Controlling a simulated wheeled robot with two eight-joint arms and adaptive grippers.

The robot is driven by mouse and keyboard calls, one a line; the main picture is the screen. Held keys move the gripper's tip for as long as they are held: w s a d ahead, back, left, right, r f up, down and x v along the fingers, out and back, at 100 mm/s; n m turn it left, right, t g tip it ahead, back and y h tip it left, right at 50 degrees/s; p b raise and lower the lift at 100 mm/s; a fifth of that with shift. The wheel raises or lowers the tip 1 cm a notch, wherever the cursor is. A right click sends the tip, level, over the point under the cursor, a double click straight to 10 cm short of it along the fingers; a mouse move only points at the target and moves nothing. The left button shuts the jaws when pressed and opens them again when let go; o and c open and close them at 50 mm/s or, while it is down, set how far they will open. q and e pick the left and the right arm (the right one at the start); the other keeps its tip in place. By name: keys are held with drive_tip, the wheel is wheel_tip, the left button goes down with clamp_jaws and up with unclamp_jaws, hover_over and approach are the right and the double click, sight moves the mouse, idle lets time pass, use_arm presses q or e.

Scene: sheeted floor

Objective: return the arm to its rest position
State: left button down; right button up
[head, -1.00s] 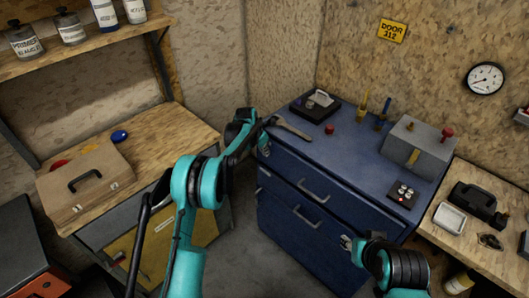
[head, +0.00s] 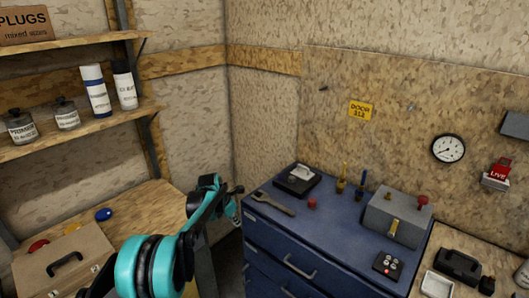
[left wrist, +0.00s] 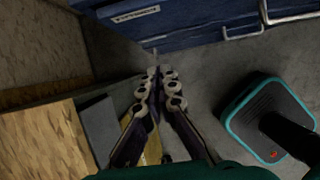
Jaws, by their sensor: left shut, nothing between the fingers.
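My left arm comes in from the bottom left of the head view in teal and black. Its left gripper (head: 236,191) is small there, just left of the blue cabinet's near left corner. In the left wrist view the two fingers of the left gripper (left wrist: 160,84) lie together, shut and empty, above the grey floor. The blue cabinet (head: 330,232) also shows at the top of the left wrist view (left wrist: 200,32). I cannot tell the exact gap between the gripper and the cabinet. My right gripper is out of view.
A wrench (head: 274,204), a grey box (head: 396,218) and small tools lie on the cabinet. A wooden bench (head: 150,205) at left bears a tan case (head: 62,262). A shelf (head: 75,137) with bottles hangs above it. Grey floor (left wrist: 215,75) shows between bench and cabinet.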

use_arm(q)
drive_tip(key=s+r+m+t+y, duration=0.1)
drive_tip(key=s+r+m, duration=0.6)
drive_tip(key=s, duration=0.3)
drive_tip(key=s+r+m+t, duration=0.1)
drive_tip(key=s+r+m, duration=0.6)
drive_tip(key=s, duration=0.2)
drive_tip(key=s+f+m, duration=0.2)
drive_tip(key=s+m, duration=0.5)
drive_tip(key=s, duration=0.3)
drive_tip(key=s+f+m+t+y, duration=0.1)
drive_tip(key=s+f+m, duration=0.1)
drive_tip(key=s+m, duration=0.5)
drive_tip(key=s, duration=0.4)
drive_tip(key=shift+s+m+t+y, duration=0.15)
drive_tip(key=shift+m+t+y, duration=0.15)
drive_tip(key=shift+a, duration=0.1)
